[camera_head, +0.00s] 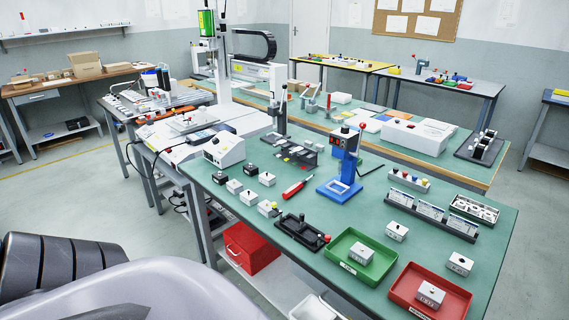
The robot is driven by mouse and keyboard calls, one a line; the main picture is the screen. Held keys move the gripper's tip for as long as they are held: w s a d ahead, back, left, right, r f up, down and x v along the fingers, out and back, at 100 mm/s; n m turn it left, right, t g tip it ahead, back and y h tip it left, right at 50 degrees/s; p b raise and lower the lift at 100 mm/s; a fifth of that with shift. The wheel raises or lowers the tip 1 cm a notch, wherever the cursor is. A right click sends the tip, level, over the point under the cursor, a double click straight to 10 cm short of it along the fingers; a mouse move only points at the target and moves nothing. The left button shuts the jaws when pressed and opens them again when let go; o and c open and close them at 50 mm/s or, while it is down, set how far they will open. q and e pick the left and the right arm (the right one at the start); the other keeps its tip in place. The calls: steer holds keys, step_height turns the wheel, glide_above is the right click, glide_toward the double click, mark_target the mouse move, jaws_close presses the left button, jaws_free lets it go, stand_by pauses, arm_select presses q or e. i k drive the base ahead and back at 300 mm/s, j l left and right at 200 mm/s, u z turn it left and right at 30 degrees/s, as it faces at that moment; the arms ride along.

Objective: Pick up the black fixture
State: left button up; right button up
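A long black fixture (302,232) lies near the front edge of the green-topped table (360,215). It has a red knob at its right end. A second dark, flat holder (294,152) with small parts on it lies farther back on the same table, so I cannot be sure which one the task names. Neither of my grippers shows in the head view. Large grey and black parts of my own body fill the lower left corner, apart from both fixtures.
A green tray (335,257) and a red tray (399,298) hold white boxes right of the near fixture. A blue press (341,188), a red-handled tool (293,189) and several small boxes stand behind it. A red toolbox (252,250) sits on the lower shelf.

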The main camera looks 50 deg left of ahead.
mark_target(301, 231)
steer(key=u, duration=1.4)
